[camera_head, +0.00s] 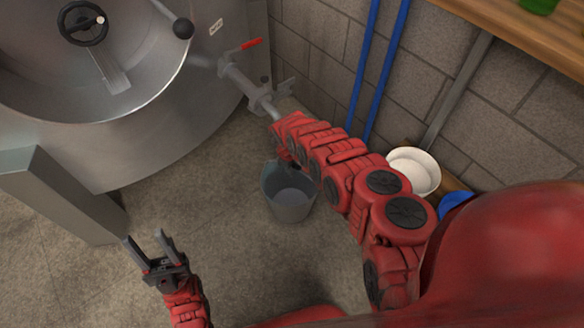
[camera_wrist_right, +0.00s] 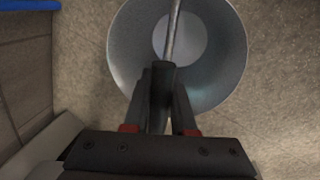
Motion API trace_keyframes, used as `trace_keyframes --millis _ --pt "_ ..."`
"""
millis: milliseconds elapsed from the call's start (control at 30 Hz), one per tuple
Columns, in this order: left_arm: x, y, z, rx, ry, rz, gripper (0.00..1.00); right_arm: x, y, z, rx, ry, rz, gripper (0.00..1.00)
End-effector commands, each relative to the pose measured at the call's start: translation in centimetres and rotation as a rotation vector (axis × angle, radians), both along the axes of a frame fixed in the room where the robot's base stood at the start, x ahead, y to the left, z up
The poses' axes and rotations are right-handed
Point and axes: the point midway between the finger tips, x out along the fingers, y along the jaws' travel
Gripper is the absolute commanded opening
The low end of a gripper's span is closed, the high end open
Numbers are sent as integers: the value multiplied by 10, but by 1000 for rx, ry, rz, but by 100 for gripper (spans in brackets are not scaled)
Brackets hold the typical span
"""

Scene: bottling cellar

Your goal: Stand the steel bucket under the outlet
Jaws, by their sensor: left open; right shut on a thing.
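The steel bucket (camera_head: 290,211) is grey and open at the top, upright near the middle of the head view. It also shows from above in the right wrist view (camera_wrist_right: 222,58). My right gripper (camera_wrist_right: 162,92) is shut on the bucket's handle, a bar across the opening. In the head view my right arm hides most of that gripper. The outlet pipe (camera_head: 264,100) with a red valve lever (camera_head: 250,44) comes from the steel tank, above and left of the bucket in the picture. I cannot tell whether the bucket touches the floor. My left gripper (camera_head: 146,245) is open and empty at the lower left.
The large steel tank (camera_head: 130,150) with a handwheel fills the upper left, with a grey metal leg (camera_head: 60,200) below it. White bowls (camera_head: 415,170) and a blue object (camera_head: 455,202) lie by the block wall. Blue pipes run down the wall. The floor around the bucket is clear.

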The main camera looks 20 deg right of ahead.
Motion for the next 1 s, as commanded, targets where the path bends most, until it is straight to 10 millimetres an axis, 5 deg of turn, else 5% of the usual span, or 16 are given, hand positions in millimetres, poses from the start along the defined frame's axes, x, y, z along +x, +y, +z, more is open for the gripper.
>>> trace_keyframes --millis 133,167,367,733,1000 --pt "0 0 -3 0 0 0 50 1 0 -2 0 -3 0 0" --pt "0 0 -3 0 0 0 50 1 0 -2 0 -3 0 26" --pt "0 0 -2 0 0 0 50 1 0 -2 0 -1 0 59" --pt "-2 0 -1 15 -11 1 50 0 0 -3 0 0 0 59" --pt "1 0 20 -10 7 -1 50 -4 3 36 -3 0 3 59"
